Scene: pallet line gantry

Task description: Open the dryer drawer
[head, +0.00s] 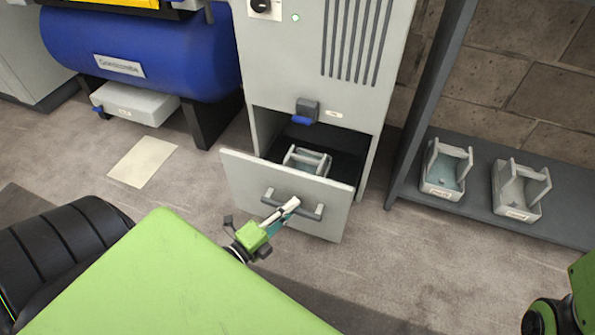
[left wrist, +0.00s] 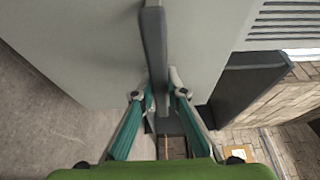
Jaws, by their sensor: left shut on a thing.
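The dryer (head: 300,60) is a tall light-grey cabinet in the head view. Its drawer (head: 245,178) at the bottom stands pulled out, and a small pale open tray (head: 306,160) shows inside. The dark bar handle (head: 312,212) runs across the drawer front. My left gripper (head: 288,210) is at the handle, shut on it. In the left wrist view the handle (left wrist: 155,50) runs between the two teal fingers (left wrist: 160,97). My right gripper is not clearly in view; only a dark and green part of my right arm shows at the lower right.
A blue tank (head: 150,50) stands left of the dryer, with a white box (head: 135,103) under it. A grey shelf (head: 480,212) on the right holds two small trays (head: 446,172). A pale sheet (head: 143,162) lies on the floor. The floor right of the drawer is clear.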

